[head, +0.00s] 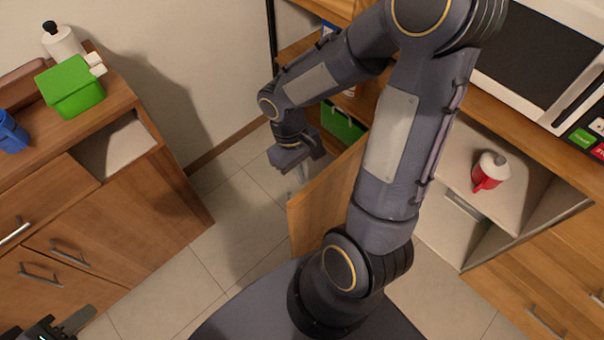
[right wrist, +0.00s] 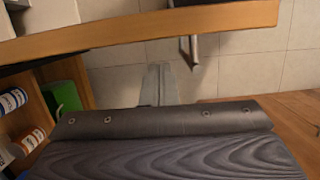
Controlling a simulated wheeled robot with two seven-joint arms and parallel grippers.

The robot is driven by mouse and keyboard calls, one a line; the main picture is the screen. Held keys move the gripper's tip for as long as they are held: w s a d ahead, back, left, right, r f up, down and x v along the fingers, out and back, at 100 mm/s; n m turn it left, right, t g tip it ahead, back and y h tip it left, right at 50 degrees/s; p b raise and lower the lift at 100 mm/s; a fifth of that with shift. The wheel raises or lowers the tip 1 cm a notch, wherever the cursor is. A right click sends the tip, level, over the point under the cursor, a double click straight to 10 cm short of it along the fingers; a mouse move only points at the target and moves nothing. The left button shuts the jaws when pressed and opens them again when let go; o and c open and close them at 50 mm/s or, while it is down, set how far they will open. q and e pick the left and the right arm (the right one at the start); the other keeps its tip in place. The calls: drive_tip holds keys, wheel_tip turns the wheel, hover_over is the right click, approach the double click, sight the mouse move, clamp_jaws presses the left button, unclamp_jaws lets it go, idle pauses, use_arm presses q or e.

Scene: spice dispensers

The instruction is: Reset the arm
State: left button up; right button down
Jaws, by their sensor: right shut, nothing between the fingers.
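My right arm crosses the middle of the head view, bent down towards an open wooden cabinet door (head: 322,205). My right gripper (head: 301,180) is shut and empty, pointing down beside that door. In the right wrist view its fingertips (right wrist: 159,80) are together over the tiled floor, and the edge of a wooden panel (right wrist: 150,32) runs across the top with a metal handle (right wrist: 190,50) below it. My left gripper (head: 62,325) is at the bottom left corner of the head view, partly cut off, so its opening is unclear.
A green box (head: 72,88), a white bottle (head: 62,40) and a blue mug (head: 10,132) stand on the left cabinet. A microwave (head: 535,60) is at the upper right. Jars (right wrist: 12,101) show in the right wrist view.

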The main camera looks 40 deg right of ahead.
drive_tip(key=v, duration=0.6)
drive_tip(key=shift+p, duration=0.45)
drive_tip(key=shift+r, duration=0.15)
